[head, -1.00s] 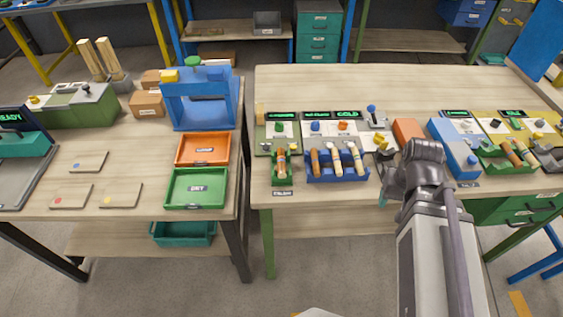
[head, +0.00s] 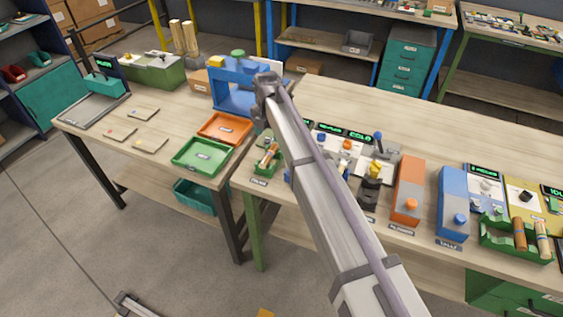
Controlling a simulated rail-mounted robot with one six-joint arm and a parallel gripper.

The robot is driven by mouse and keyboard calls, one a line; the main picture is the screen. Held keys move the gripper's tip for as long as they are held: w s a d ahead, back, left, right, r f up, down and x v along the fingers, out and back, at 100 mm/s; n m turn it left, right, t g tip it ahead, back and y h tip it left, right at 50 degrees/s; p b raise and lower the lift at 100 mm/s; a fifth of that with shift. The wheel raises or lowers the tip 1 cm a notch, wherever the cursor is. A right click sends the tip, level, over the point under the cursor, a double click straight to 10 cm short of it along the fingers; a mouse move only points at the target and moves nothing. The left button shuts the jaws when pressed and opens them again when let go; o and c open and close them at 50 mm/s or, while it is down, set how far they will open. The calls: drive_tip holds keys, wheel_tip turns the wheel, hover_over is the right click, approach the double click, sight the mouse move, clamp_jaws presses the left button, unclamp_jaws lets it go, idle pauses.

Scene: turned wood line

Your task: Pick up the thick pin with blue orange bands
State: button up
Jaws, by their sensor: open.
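Several turned pins show, but their bands are too small to read, so I cannot tell which has blue and orange bands. One brown-orange pin (head: 268,154) lies in a small green holder (head: 259,170) at the left of the right-hand bench.
An orange tray (head: 226,127) and a green tray (head: 202,156) lie on the left bench, by the blue frame (head: 232,87). Orange (head: 408,190) and blue (head: 453,205) machine blocks stand on the right bench. The bench's back area is clear.

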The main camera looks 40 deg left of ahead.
sight(268, 155)
drive_tip(key=shift+s+a+f+n+b, duration=0.1)
drive_tip(key=shift+a+f+n+b, duration=0.3)
drive_tip(key=shift+a+f+n, duration=0.15)
wheel_tip(268, 155, down, 10)
drive_tip(key=b, duration=1)
drive_tip(key=shift+d+f, duration=0.15)
drive_tip(key=shift+f, duration=0.05)
drive_tip(key=shift+r, duration=0.25)
drive_tip(key=shift+c, duration=0.2)
drive_tip(key=c, duration=1)
drive_tip(key=shift+o, duration=0.2)
